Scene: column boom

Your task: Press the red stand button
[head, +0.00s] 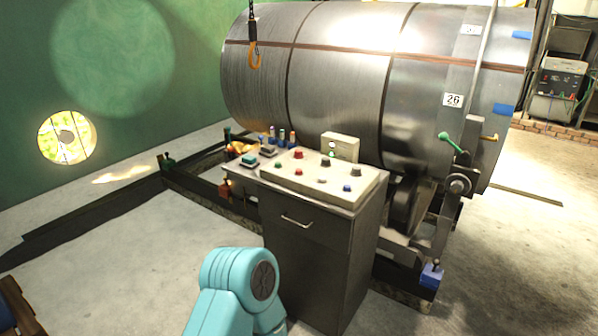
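A dark cabinet stand (305,250) with a sloped cream control panel (310,180) stands in front of a big metal drum. A larger red button (298,154) sits near the panel's back left. A smaller red button (298,172) sits nearer the front edge. Green, grey, dark and blue buttons share the panel. A teal link of my arm rises at the bottom, in front of the cabinet's lower left. No gripper or fingertips show, so I cannot tell how far either is from the red buttons.
The large metal drum (330,70) lies on its side behind the stand. An orange hook (254,55) hangs at the upper left. A small cream box (340,147) stands at the panel's back. Concrete floor (130,240) is clear at the left.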

